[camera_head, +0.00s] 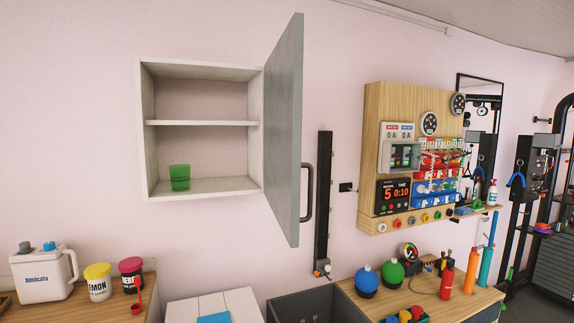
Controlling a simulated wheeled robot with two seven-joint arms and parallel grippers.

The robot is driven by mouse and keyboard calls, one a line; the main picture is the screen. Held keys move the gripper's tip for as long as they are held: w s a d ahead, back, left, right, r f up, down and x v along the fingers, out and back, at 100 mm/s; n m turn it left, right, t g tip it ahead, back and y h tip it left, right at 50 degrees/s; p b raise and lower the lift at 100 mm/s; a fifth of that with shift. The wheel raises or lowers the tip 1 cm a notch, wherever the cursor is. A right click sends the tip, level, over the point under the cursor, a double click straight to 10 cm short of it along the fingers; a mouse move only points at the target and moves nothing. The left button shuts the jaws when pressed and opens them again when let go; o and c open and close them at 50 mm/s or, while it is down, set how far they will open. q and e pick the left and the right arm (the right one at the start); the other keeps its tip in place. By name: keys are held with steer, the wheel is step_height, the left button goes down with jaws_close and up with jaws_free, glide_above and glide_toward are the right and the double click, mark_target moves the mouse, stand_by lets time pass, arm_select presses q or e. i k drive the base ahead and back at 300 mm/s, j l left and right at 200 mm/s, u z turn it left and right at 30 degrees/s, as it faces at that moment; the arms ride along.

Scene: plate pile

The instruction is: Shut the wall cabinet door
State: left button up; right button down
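The wall cabinet (205,71) hangs on the pink wall at the upper left and has one shelf inside. Its grey door (286,130) stands wide open, hinged on the cabinet's right side and swung out toward me. A dark bar handle (307,193) sits on the door's right face, near the bottom. A green cup (180,177) stands on the cabinet floor at the left. Neither of my grippers shows in the head view.
Below stand a white jug (42,278), a yellow-lidded jar (97,284) and a red-lidded jar (131,275) on a counter. A wooden control panel (371,150) hangs to the right. Blue and green round-bodied objects and bottles stand on the right counter.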

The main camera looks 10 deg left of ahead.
mark_target(283, 69)
steer(key=l+u, duration=0.7)
steer(key=l, duration=0.2)
steer(key=l+u, duration=0.35)
steer(key=l, duration=0.1)
